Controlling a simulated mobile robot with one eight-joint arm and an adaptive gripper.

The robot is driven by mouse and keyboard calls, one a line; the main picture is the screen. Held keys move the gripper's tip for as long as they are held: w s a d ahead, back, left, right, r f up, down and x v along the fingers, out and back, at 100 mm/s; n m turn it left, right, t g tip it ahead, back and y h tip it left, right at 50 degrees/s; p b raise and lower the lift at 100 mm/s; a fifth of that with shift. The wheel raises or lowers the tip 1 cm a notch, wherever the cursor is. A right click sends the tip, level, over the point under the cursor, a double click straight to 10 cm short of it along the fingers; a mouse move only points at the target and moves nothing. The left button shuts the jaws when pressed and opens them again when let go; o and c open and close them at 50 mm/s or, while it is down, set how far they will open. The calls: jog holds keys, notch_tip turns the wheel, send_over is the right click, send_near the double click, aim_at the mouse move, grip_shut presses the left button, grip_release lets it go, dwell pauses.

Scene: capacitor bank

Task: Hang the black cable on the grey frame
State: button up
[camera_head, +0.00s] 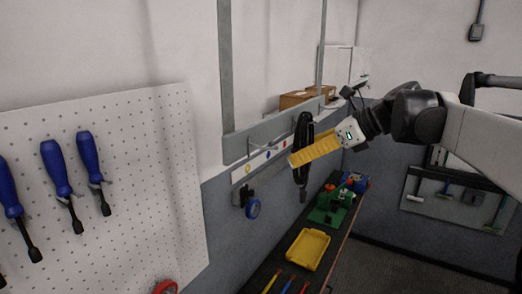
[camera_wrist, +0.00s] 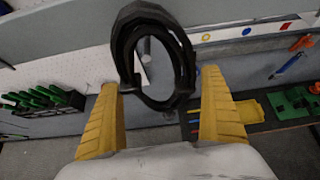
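The black cable (camera_head: 303,150) is a coil seen nearly edge-on in the head view, upright in front of the grey frame (camera_head: 262,134). In the wrist view the cable (camera_wrist: 186,75) shows as an open loop with a short tail hanging down. My gripper (camera_head: 292,161) has yellow fingers pointing at the coil from the right. In the wrist view my gripper (camera_wrist: 160,100) is open, its fingers wide apart on either side of the coil's lower part. No clear grip shows. Whether the coil rests on a hook of the frame is hard to tell.
A white strip with coloured marks (camera_head: 241,172) runs under the frame. A bench with a yellow tray (camera_head: 307,250) and green parts (camera_head: 326,215) stands beneath. Cardboard boxes (camera_head: 293,100) are behind. A pegboard with screwdrivers (camera_head: 130,150) is left.

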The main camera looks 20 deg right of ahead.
jog(key=shift+s, duration=0.1)
jog(key=v, duration=1.2)
jog(key=s+a+f+n+h+b, duration=0.2)
jog(key=f+n+b, duration=0.7)
jog(key=f, duration=1.4)
jog(key=s+a+f+n+g+h+b, duration=0.1)
jog(key=s+a+f+n+b, duration=0.5)
jog(key=f+b, duration=1.1)
jog(key=s+a+f+n+h+b, duration=0.3)
jog(key=a+f+n+b, duration=0.9)
jog(key=f, duration=1.7)
jog(key=shift+s+f+n+g+h+b, duration=0.35)
jog(key=shift+s+n+b, duration=0.25)
jog(key=shift+b, duration=0.4)
